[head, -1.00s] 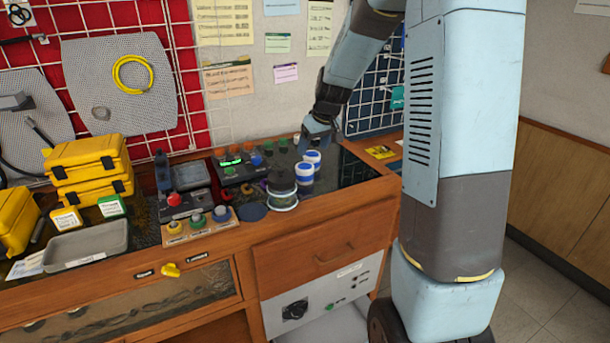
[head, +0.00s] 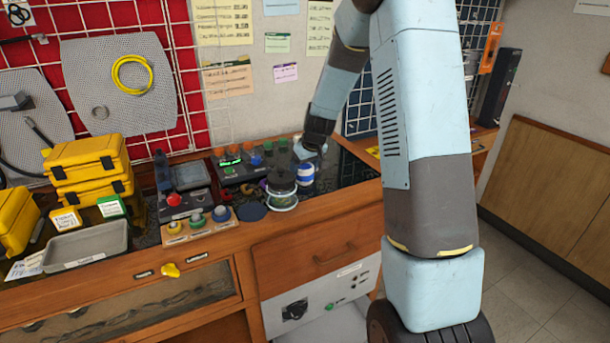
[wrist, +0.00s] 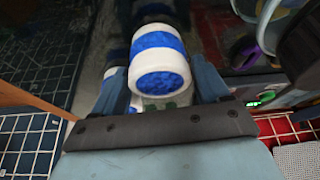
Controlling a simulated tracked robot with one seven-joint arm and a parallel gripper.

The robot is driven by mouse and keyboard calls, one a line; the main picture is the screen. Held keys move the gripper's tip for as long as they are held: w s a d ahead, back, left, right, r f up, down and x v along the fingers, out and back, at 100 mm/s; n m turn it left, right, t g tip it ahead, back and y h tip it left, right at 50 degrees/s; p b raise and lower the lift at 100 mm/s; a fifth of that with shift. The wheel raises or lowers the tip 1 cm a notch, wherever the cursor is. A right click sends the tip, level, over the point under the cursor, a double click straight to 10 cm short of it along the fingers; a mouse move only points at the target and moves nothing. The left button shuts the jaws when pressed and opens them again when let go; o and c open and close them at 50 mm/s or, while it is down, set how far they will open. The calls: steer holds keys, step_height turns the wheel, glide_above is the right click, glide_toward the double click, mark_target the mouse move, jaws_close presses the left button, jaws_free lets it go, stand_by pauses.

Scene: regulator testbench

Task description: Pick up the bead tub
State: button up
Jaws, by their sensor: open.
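A white tub with a blue band and a grainy blue end, which looks like the bead tub (wrist: 160,58), lies between the two fingers of my gripper in the wrist view. In the head view a blue-and-white tub (head: 305,176) stands on the bench just below my gripper (head: 309,152). The fingers are open, one on each side of the tub; contact cannot be told. Part of a second blue-and-white tub (wrist: 116,78) shows beside the left finger in the wrist view. In the head view my gripper hides part of this area.
The dark bench top (head: 350,170) is free to the right. A pegboard grid stands behind.

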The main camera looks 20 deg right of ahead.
steer(key=shift+x, duration=0.95)
steer(key=shift+c, duration=0.2)
steer(key=c, duration=0.8)
